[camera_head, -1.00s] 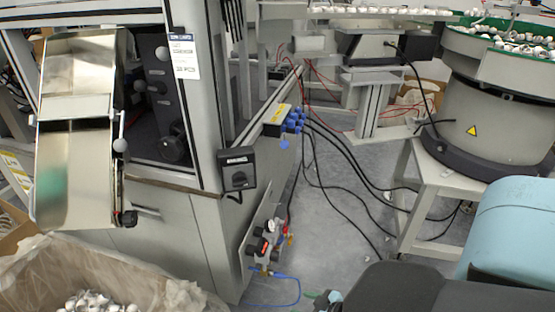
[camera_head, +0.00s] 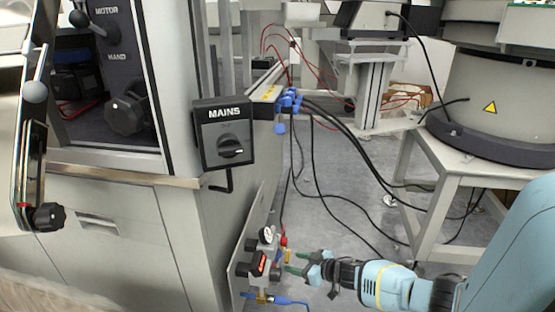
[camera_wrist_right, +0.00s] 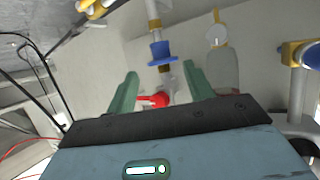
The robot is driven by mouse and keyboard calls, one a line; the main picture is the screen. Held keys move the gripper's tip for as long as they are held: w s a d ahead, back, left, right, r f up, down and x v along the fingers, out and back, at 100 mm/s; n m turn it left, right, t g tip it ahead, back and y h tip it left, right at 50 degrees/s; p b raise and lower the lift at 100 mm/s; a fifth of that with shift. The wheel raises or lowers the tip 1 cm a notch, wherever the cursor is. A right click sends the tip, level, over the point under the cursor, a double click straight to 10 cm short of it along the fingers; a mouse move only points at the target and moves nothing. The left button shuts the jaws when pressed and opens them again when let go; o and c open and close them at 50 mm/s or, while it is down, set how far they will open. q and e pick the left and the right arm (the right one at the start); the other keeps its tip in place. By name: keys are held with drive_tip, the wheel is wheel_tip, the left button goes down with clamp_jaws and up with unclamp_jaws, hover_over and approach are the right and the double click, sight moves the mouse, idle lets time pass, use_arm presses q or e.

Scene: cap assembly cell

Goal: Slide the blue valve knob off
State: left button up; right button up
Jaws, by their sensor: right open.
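A blue collar-shaped knob (camera_wrist_right: 160,52) sits around a pale pipe with brass fittings in the right wrist view. I take it to be the blue valve knob. My right gripper (camera_wrist_right: 162,74) is open, its two green fingers on either side of the pipe line, with the blue collar just beyond the fingertips. A red lever (camera_wrist_right: 152,100) lies between the fingers. In the head view my right gripper (camera_head: 294,262) points left at the valve panel (camera_head: 243,262); the blue knob cannot be made out there. My left gripper is not in view.
A gauge (camera_head: 267,235) and black knobs sit on the panel. A brass fitting with a blue hose (camera_head: 290,301) is below. The MAINS switch box (camera_head: 224,133) juts from the cabinet above. Black cables hang behind, and a feeder stand (camera_head: 425,225) is at right.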

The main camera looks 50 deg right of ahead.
sight(280, 257)
drive_tip(key=shift+b+x, duration=2.5)
drive_tip(key=shift+x, duration=1.4)
clamp_jaws()
